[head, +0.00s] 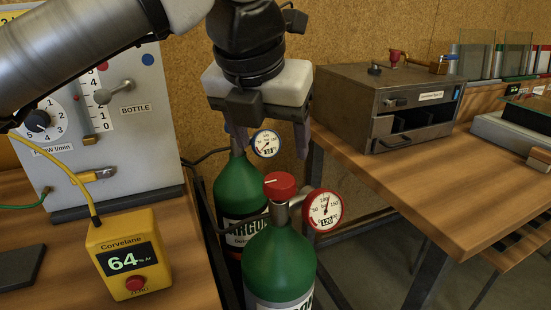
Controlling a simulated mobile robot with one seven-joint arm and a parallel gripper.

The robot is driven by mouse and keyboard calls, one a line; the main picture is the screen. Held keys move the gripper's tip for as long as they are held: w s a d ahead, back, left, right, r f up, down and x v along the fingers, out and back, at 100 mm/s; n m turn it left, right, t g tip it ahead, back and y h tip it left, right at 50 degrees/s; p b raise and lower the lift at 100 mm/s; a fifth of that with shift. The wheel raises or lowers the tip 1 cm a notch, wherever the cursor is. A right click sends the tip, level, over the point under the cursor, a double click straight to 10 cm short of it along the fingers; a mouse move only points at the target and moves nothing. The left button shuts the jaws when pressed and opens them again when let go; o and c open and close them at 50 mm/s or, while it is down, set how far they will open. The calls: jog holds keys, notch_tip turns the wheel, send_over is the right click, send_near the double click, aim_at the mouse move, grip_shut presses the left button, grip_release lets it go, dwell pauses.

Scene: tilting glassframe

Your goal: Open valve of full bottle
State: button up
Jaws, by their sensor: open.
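Two green argon bottles stand upright between the tables. The front bottle (279,262) has a red valve knob (280,186) with a pale mark. Its red-rimmed gauge (323,210) seems to read about 120. The rear bottle (240,188) carries a blue-rimmed gauge (265,144), whose digits are too small to read surely. Its valve is mostly hidden behind my gripper; a bit of blue shows beside the left finger. My gripper (270,140) is open and empty, pointing down. In the picture its fingers flank the rear gauge, above and behind the red knob. I cannot tell whether it touches anything.
At left, a grey panel (125,155) with dials and levers stands on a wooden bench. A yellow meter (130,262) showing 64 sits in front of it. A metal box (385,108) stands on the right table (400,185), close to my gripper's right. Hoses run near the rear bottle.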

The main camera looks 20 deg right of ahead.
jog(key=v, duration=0.5)
dwell(0.4)
